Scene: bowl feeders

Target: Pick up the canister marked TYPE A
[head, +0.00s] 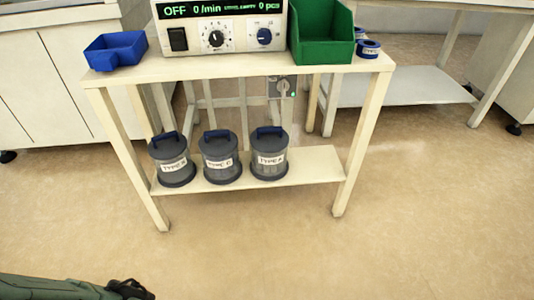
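Three grey lidded canisters with blue handles stand upright in a row on the low shelf. The label on the right canister (269,155) appears to read TYPE A. The middle canister (221,159) has a label that looks like TYPE C or D. The left canister (172,160) has a TYPE label whose letter is too small to tell surely. My gripper (140,290) is at the bottom left edge, low and well in front of the shelf, apart from all canisters. Its fingers are dark and small, so I cannot tell whether they are open.
The low shelf (318,168) belongs to a cream table (222,68); its legs (358,145) flank the canisters. On top are a control box (222,27), a blue bin (117,50) and a green bin (323,33). The floor in front is clear.

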